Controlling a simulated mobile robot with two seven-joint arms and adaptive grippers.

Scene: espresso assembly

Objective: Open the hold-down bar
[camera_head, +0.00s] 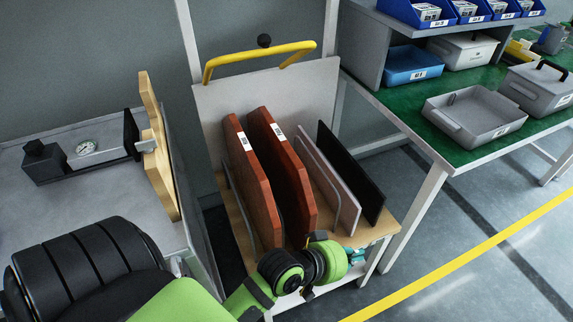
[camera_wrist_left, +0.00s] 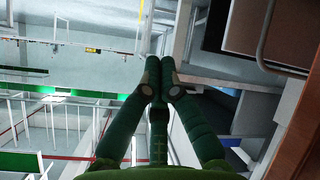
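The hold-down bar, a yellow bent bar (camera_head: 258,55) with a black knob (camera_head: 264,41) at its middle, spans the top rear of the panel rack, by the upright back board (camera_head: 262,92). My left arm comes in low in the head view, its wrist in front of the rack, well below and apart from the bar. My left gripper's two dark green fingers (camera_wrist_left: 160,68) are brought together at their tips in the left wrist view, with nothing seen between them. In the head view the gripper is mostly hidden behind the wrist. My right gripper is not in view.
Two red-brown panels (camera_head: 253,180), a pale panel (camera_head: 330,184) and a black panel (camera_head: 350,172) stand in the rack. A green-topped table (camera_head: 437,139) with a grey tray (camera_head: 474,117) is at right.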

